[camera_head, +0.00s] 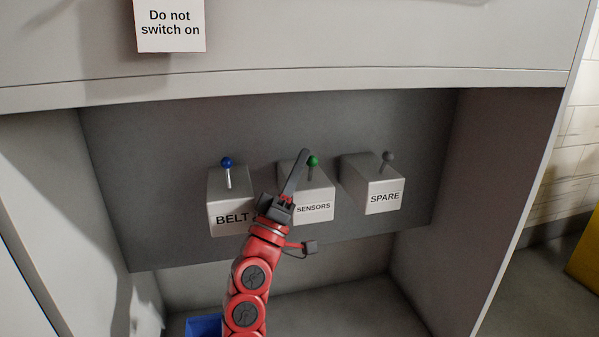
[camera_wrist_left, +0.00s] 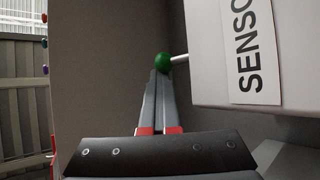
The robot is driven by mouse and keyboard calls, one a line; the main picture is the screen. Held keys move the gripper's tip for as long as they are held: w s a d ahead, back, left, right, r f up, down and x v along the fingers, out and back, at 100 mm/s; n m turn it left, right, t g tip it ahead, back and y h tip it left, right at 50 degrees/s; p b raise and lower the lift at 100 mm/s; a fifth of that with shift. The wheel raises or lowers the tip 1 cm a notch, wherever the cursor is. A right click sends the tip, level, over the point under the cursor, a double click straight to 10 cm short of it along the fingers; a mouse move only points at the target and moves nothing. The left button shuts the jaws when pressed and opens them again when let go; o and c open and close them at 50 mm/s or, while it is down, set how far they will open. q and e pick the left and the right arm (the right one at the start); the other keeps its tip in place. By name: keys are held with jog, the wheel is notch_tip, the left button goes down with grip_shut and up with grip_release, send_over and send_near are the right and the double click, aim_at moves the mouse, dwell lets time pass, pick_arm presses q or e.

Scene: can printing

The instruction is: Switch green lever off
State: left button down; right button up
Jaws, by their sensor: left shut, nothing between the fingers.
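The green lever (camera_head: 313,161) is a small green knob on a metal stem, on top of the grey box labelled SENSORS (camera_head: 318,204). In the head view its stem points up. In the left wrist view the green knob (camera_wrist_left: 163,62) is right at the fingertips, and its pale stem runs to the box (camera_wrist_left: 215,50) on the right. My left gripper (camera_head: 304,153) is shut with nothing between its fingers. Its tips are beside the green knob; I cannot tell whether they touch it. My right gripper is not in view.
A blue lever (camera_head: 227,163) on the BELT box (camera_head: 230,214) stands to the left. A grey lever (camera_head: 388,157) on the SPARE box (camera_head: 384,197) stands to the right. The cabinet ledge (camera_head: 330,81) overhangs above, with a "Do not switch on" sign (camera_head: 170,26). A blue container (camera_head: 204,326) is below.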

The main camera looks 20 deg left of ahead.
pick_arm(q)
jog(key=v, duration=1.2)
